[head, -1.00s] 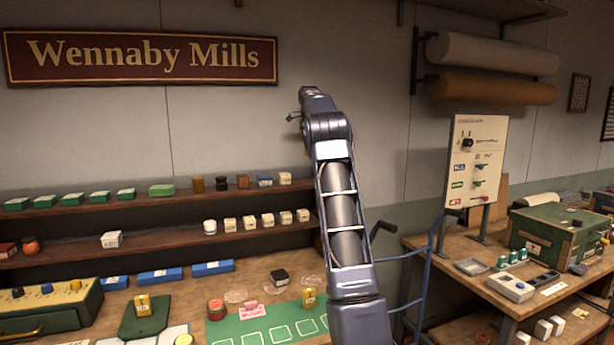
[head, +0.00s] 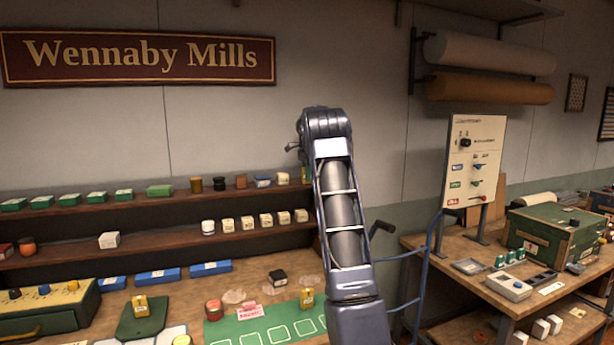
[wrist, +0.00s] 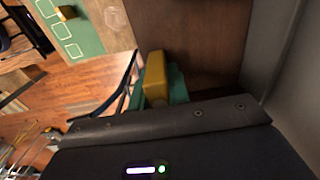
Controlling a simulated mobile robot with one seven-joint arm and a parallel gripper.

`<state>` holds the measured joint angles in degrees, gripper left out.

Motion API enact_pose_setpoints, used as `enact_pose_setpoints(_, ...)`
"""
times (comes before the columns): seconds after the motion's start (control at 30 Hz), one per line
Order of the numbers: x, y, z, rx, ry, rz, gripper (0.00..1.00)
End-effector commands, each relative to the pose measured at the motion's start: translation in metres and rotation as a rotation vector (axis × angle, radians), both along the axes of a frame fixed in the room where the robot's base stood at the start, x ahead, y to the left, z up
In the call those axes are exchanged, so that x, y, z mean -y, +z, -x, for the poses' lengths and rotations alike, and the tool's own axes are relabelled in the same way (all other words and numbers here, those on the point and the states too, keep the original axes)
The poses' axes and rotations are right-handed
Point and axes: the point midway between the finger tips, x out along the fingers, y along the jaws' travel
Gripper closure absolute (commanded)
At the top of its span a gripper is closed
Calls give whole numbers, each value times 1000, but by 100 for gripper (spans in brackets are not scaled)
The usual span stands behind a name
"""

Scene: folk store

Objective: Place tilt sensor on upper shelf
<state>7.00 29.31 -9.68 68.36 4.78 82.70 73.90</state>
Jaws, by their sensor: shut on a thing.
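The upper shelf (head: 70,207) runs along the wall at left; its dark wooden surface also shows in the wrist view (wrist: 205,45). In the head view my arm hides the gripper, and a yellow-green sliver (head: 305,173) shows beside the arm at the shelf's right end. The piece is beside or over the shelf board in the wrist view; I cannot tell whether it touches it.
The lower shelf (head: 170,244) holds several cream blocks. A green mat (head: 250,331) lies on the bench below. A blue hand truck (head: 425,265) stands right of my arm.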

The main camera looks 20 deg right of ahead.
Motion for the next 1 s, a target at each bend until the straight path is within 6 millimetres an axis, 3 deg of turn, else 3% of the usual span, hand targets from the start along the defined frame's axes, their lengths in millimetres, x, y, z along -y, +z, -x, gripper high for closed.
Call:
enact_pose_setpoints(0.3,0,-2,0,0,0,0,100)
enact_pose_setpoints(0.33,0,-3,0,0,0,0,80)
enact_pose_setpoints(0.43,0,-2,0,0,0,0,60)
enact_pose_setpoints(0.77,0,0,0,0,0,0,60)
enact_pose_setpoints(1.0,0,27,0,2,0,1,60)
